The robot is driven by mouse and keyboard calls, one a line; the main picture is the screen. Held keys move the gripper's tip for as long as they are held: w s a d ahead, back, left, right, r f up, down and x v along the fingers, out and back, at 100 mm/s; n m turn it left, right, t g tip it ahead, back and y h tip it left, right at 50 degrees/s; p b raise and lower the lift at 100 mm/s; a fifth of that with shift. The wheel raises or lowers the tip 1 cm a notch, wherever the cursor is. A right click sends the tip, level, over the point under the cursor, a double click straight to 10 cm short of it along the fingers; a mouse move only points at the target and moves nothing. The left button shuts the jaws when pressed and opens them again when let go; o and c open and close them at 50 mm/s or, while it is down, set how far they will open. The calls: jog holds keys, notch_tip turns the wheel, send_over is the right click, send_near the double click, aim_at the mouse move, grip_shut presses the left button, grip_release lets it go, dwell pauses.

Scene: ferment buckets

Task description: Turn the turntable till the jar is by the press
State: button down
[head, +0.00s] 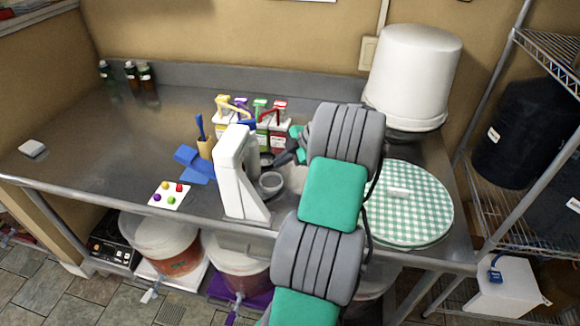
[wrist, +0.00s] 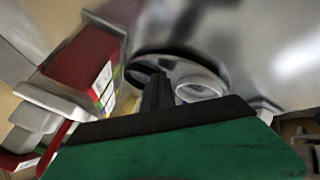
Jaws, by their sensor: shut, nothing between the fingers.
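The white press-like stand (head: 240,178) stands upright near the front edge of the table in the head view. A small grey-white ring-shaped piece (head: 271,184) is at its right foot. My gripper (head: 282,158) is shut and empty, low behind and right of the stand, partly hidden by my arm. In the wrist view its dark fingers (wrist: 157,92) are together, in front of a round plate with a dark rim (wrist: 150,62), possibly the turntable. A white ring-shaped piece (wrist: 201,88) shows right beside the fingers; I cannot tell whether they touch. I cannot identify the jar for sure.
Several cartons with coloured handles (head: 223,107) stand behind the stand; a red one (wrist: 83,62) is close at left in the wrist view. A gingham-covered round (head: 420,222) and white bucket (head: 414,75) are at right. The table's left is mostly clear.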

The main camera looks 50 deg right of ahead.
jog(key=shift+w+d+b, duration=0.3)
jog(key=shift+w+b, duration=0.15)
jog(key=shift+w, duration=0.15)
jog(key=shift+w+d+b, duration=0.25)
jog(key=shift+w+b, duration=0.2)
jog(key=shift+w, duration=0.1)
jog(key=shift+w+d, duration=0.1)
jog(key=shift+w, duration=0.05)
